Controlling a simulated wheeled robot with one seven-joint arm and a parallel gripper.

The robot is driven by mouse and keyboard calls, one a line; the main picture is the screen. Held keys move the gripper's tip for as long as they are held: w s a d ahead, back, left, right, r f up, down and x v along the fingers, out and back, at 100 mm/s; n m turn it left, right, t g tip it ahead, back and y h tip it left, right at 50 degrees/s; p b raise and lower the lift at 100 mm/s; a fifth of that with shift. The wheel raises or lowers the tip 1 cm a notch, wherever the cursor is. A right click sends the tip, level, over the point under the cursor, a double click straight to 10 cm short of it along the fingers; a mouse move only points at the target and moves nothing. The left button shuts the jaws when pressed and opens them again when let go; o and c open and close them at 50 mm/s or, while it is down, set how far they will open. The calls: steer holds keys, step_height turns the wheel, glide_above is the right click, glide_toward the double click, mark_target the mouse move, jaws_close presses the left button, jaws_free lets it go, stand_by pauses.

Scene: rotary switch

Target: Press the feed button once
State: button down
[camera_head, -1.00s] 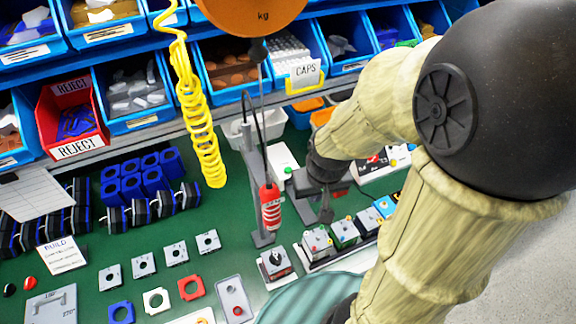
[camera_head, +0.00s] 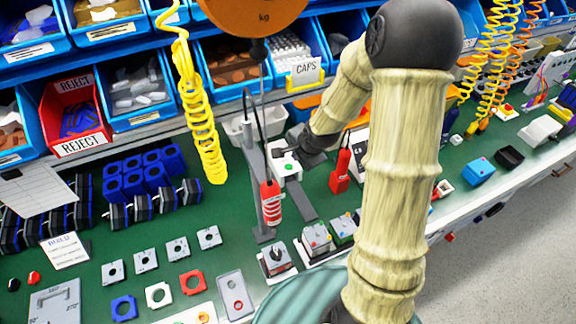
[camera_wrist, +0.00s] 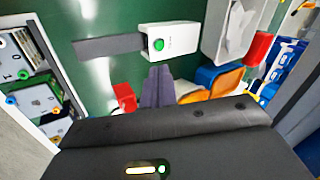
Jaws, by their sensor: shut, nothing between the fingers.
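The feed button looks to be the green button (camera_wrist: 159,44) on a small white box (camera_wrist: 180,40) in the wrist view. A grey strip (camera_wrist: 108,47) runs out from the box's left side. In the head view the white box (camera_head: 291,174) stands on the green bench, partly hidden by my gripper, its green button at the near side. My gripper (camera_head: 282,149) is above the back of the box. In the wrist view its fingers (camera_wrist: 158,74) are together and empty, with the tips short of the button in the picture. I see no contact with the button.
A red block (camera_head: 341,178) stands right of the box. A hanging scale post with a red cylinder (camera_head: 270,204) stands left of it. Blue and orange bins (camera_wrist: 215,80) and a grey tray (camera_wrist: 235,30) lie close by in the wrist view. Bin shelves line the back.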

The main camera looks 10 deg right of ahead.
steer(key=w+f+m+t+y, duration=0.2)
steer(key=w+f+m, duration=0.1)
steer(key=w+m, duration=0.5)
steer(key=shift+w+d+m+t, duration=0.2)
steer(key=shift+m+t, duration=0.1)
steer(key=shift+m, duration=0.4)
steer(key=b, duration=0.7)
glide_above(291, 168)
step_height(291, 168, down, 7)
steer(key=shift+r, duration=0.15)
steer(key=shift+f+b, duration=0.45)
steer(key=shift+f, duration=0.65)
steer(key=shift+f, duration=0.4)
